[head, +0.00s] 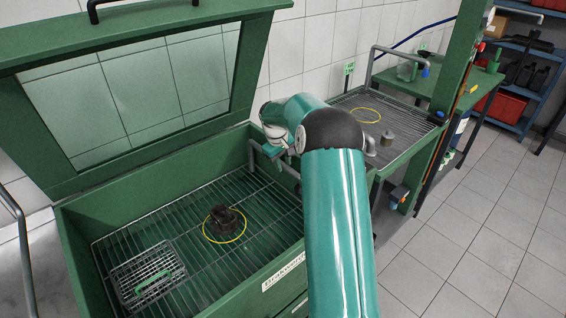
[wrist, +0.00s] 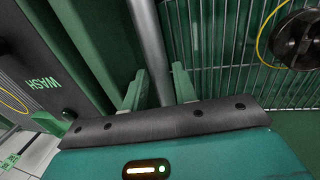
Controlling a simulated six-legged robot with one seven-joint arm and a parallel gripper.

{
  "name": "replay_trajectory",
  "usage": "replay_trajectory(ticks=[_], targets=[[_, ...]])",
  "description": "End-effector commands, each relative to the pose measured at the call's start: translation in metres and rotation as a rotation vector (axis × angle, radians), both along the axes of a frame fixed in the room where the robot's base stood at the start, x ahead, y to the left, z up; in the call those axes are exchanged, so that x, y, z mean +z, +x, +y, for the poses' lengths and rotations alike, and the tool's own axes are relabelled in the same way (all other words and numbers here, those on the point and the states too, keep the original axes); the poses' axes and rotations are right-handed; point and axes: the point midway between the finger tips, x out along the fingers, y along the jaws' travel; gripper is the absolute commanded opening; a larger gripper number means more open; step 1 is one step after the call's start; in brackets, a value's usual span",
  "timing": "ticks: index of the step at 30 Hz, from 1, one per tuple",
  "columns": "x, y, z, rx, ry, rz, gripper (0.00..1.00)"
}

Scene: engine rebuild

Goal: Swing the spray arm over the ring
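A yellow ring (head: 243,232) surrounds a dark part (head: 225,219) on the wire rack in the open green washer. The ring (wrist: 262,35) and part (wrist: 298,40) also show at the upper right of the wrist view. A grey pipe that looks like the spray arm (head: 288,168) is at the washer's right rear side, partly hidden by my arm. In the wrist view this pipe (wrist: 150,45) runs between the two green fingers of my gripper (wrist: 158,85), with narrow gaps beside it. My gripper (head: 270,151) is open at the pipe; contact cannot be made out.
A wire basket (head: 148,278) lies on the rack at front left. The washer's lid (head: 135,90) stands open behind. To the right, a draining rack (head: 345,106) carries another yellow ring (head: 364,115) and a small metal part (head: 388,138). The tiled floor at right is clear.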

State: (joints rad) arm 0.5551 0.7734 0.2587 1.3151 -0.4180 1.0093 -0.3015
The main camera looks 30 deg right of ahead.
Motion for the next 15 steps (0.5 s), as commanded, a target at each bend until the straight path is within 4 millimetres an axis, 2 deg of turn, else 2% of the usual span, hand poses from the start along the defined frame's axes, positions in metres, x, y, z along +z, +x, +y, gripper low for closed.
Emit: replay_trajectory(ticks=[1,4,15], targets=[[0.0,0.0,0.0001,0.0,0.0,0.0,0.18],[0.0001,0.0,0.0,0.0,0.0,0.0,0.0],[0.0007,-0.0002,0.0059,-0.025,-0.001,0.0,0.0]])
